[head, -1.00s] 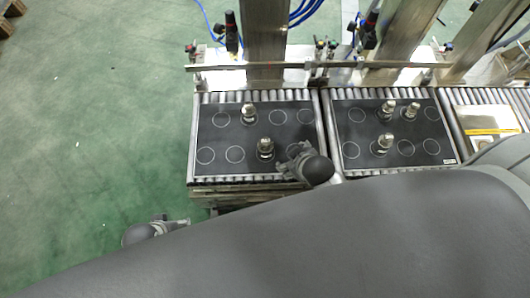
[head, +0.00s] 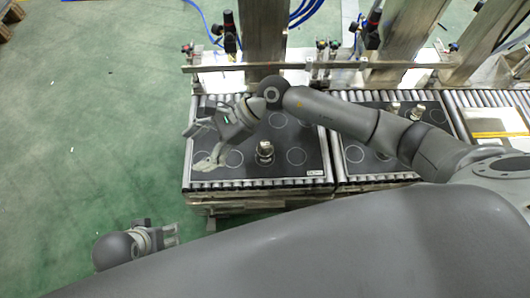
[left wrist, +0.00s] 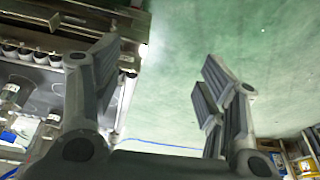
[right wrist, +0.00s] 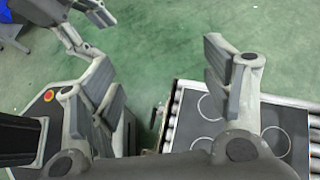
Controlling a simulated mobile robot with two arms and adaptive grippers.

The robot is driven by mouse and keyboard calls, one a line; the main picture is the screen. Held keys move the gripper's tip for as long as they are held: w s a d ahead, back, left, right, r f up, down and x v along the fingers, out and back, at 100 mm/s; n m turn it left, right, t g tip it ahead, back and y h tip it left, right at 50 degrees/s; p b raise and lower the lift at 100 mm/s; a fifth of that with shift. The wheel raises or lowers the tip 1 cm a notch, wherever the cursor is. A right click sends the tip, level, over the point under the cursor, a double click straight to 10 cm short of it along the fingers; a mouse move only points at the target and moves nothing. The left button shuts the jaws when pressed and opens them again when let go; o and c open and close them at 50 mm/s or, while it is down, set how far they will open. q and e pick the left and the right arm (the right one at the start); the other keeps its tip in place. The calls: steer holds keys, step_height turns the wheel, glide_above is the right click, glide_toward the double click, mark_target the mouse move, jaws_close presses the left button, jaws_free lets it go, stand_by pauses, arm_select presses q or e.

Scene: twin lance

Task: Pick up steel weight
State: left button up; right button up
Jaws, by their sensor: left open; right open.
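A steel weight (head: 264,152) stands upright near the front of the left dark mat (head: 305,172). Two more steel weights (head: 395,108) (head: 418,113) stand on the right dark mat (head: 355,165). My right arm crosses both mats and may cover other weights. My right gripper (head: 204,142) is open and empty above the left part of the left mat, left of the standing weight. In the right wrist view, ringed circles on the mat (right wrist: 290,125) show beside a finger, with no weight between the fingers. My left gripper (head: 168,234) is open and empty over the green floor.
Roller conveyors (head: 465,120) run under and beside the mats. A metal rail (head: 330,65) and upright posts stand behind them. A white box with a yellow strip (head: 495,134) lies at the right. Open green floor (head: 80,130) lies to the left.

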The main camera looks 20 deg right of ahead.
steer(key=w+d+f+n+h, duration=0.2)
steer(key=d+f+n+h, duration=0.3)
steer(key=d, duration=0.5)
steer(key=h, duration=0.5)
glide_above(268, 144)
step_height(268, 144, down, 3)
steer(key=shift+w+f+n+b, duration=0.1)
steer(key=shift+w+n+b, duration=0.05)
steer(key=shift+n+b, duration=0.2)
step_height(268, 144, down, 5)
steer(key=shift+r+b, duration=0.2)
steer(key=shift+b, duration=0.3)
steer(key=shift+a+f, duration=0.1)
steer(key=shift+f, duration=0.4)
steer(key=f, duration=0.2)
steer(key=a+f+b, duration=0.1)
steer(key=f, duration=0.1)
steer(key=shift+f, duration=0.4)
arm_select(q)
steer(key=shift+s+a+r, duration=0.1)
steer(key=shift+s+r, duration=0.45)
steer(key=shift+r, duration=0.35)
arm_select(e)
steer(key=shift+c, duration=0.5)
jaws_close()
steer(key=shift+r, duration=0.1)
